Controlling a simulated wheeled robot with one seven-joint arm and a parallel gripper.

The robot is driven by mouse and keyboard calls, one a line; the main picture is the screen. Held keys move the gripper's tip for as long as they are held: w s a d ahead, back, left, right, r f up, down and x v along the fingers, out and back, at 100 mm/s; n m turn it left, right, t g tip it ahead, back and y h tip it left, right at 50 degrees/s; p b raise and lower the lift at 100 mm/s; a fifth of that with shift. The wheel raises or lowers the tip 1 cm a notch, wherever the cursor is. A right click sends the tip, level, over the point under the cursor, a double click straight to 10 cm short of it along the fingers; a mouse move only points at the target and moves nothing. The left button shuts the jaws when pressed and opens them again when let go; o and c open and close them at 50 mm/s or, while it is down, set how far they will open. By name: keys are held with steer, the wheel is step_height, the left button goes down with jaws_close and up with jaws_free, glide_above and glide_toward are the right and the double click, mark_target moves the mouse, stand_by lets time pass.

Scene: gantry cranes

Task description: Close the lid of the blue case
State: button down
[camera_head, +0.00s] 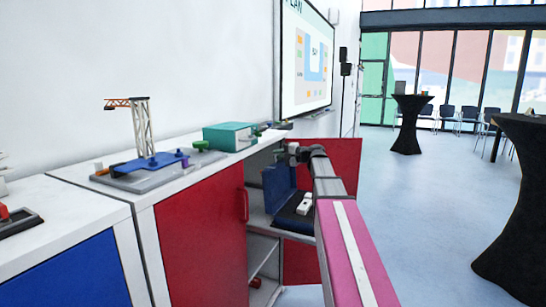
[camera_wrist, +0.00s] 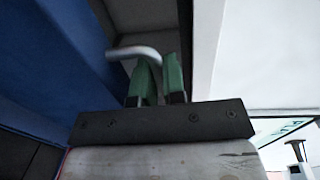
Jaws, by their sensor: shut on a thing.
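The blue case (camera_head: 297,221) sits open on a shelf inside the red-doored cabinet. Its blue lid (camera_head: 276,186) stands roughly upright at the back left. A dark inner tray and a white object (camera_head: 305,204) show in the case. My gripper (camera_head: 288,150) is at the lid's top edge, partly hidden by my arm. In the wrist view, the green fingers (camera_wrist: 158,80) are closed around the end of a grey curved handle (camera_wrist: 132,51). The handle reaches to the blue surface of the lid (camera_wrist: 45,60) on the left.
The open red door (camera_head: 342,165) stands right of my arm. The closed red door (camera_head: 205,240) is on the left. The white cabinet top (camera_head: 180,178) above carries a teal box (camera_head: 230,136) and a crane model (camera_head: 140,130). Open floor lies to the right, with a black table (camera_head: 520,200).

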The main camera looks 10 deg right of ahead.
steer(key=s+d+f+t+y, duration=0.2)
steer(key=s+d+t+y, duration=0.2)
steer(key=s+d+y, duration=0.55)
steer(key=shift+s+d+f+t+h, duration=0.15)
steer(key=shift+s+d+f+h, duration=0.45)
steer(key=shift+d+f, duration=1.7)
steer(key=shift+s+d+f+t+h, duration=0.2)
steer(key=shift+s+d+f, duration=0.8)
steer(key=shift+d+f, duration=1.25)
steer(key=shift+s+d+f+t+h, duration=0.25)
steer(key=shift+s+d+f, duration=0.95)
steer(key=shift+f, duration=1.85)
steer(key=shift+w+d, duration=0.35)
steer(key=shift+w, duration=0.05)
